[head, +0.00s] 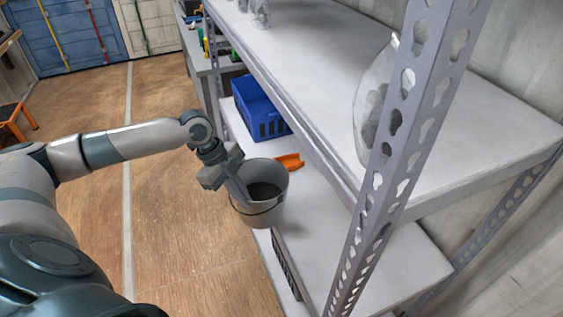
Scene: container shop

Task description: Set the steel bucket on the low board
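The steel bucket (262,213), grey with a dark inside and a thin wire handle, is upright in the middle of the head view. My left gripper (236,188) comes from the left and is shut on the bucket's near-left rim. The low board (345,262) is the pale lower shelf of the metal rack. The bucket overlaps the board's left edge in the picture; I cannot tell whether its base touches the board. The fingertips are partly hidden by the rim. My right gripper is not in view.
A blue crate (260,108) and an orange tray (290,162) are on the low board beyond the bucket. A perforated upright post (385,170) and the upper shelf (440,130) stand right of it. A clear bag (375,100) sits on the upper shelf. The board right of the bucket looks clear.

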